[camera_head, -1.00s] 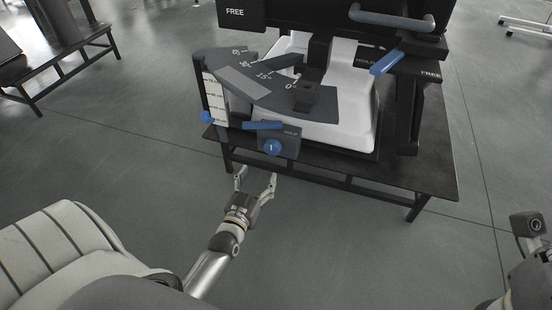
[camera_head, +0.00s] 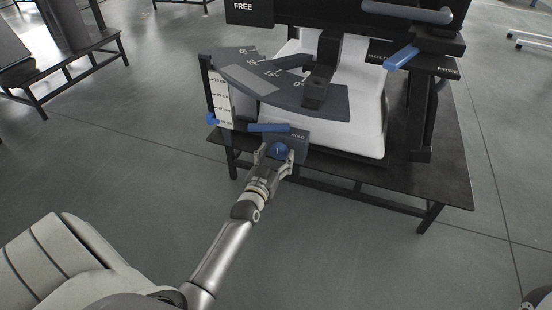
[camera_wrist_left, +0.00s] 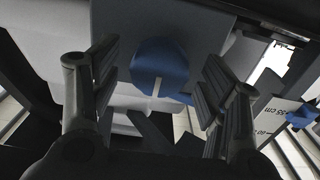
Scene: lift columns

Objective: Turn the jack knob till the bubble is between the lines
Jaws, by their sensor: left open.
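The blue jack knob (camera_head: 279,150) sits on the front of a grey block marked HOLD. In the left wrist view the round knob (camera_wrist_left: 158,62) shows a white mark pointing down in the picture. My left gripper (camera_head: 277,156) is open, with one finger on each side of the knob. In the left wrist view gaps show between the knob and both fingers (camera_wrist_left: 160,80). I cannot make out a bubble or its lines in either view. My right gripper is out of view; only a small dark part of my right arm shows at the lower right corner.
A blue lever (camera_head: 268,128) lies just above the knob. A height scale (camera_head: 221,100) with a blue pointer (camera_head: 211,119) stands to its left, below a grey angle plate (camera_head: 250,75). The black table (camera_head: 445,175) carries a white base (camera_head: 360,110). Floor in front is clear.

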